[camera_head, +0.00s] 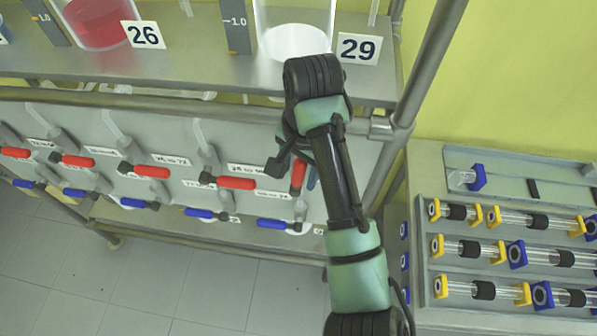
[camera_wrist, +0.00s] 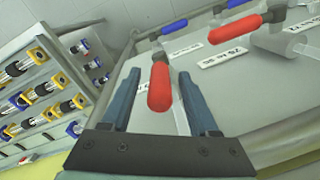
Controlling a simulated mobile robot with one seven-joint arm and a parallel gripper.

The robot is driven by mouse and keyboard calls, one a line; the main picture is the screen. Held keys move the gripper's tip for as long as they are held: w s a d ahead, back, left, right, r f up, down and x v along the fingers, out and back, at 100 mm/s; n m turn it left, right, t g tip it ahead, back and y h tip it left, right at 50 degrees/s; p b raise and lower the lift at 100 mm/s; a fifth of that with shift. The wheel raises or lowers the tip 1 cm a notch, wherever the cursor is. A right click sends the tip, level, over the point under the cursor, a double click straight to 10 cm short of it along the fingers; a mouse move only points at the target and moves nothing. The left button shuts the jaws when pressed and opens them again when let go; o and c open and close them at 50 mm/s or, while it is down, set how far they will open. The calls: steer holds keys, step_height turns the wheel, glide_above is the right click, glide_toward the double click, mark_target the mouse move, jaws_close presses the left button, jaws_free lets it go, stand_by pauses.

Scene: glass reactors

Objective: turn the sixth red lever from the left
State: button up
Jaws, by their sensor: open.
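A row of red levers runs along the grey panel under the shelf in the head view. The rightmost visible red lever (camera_head: 298,177) stands steeply, while its left neighbour (camera_head: 236,183) lies nearly level. The row is cut off at the left, so I cannot count the levers from its start. My gripper (camera_wrist: 158,75) is open, with its two blue fingers on either side of a red lever (camera_wrist: 159,88) in the wrist view. Contact is not clear. In the head view my arm hides most of the gripper; a blue finger shows beside the rightmost lever.
Blue levers (camera_head: 277,224) run in a row below the red ones. A metal frame post (camera_head: 428,62) rises right of the panel. A rack (camera_head: 430,170) of glass tubes stands at the right. Another red lever (camera_wrist: 235,29) lies close beyond the fingers.

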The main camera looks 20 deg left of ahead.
steer(key=shift+f, duration=0.2)
jaws_close()
steer(key=shift+r, duration=0.1)
stand_by(1.3)
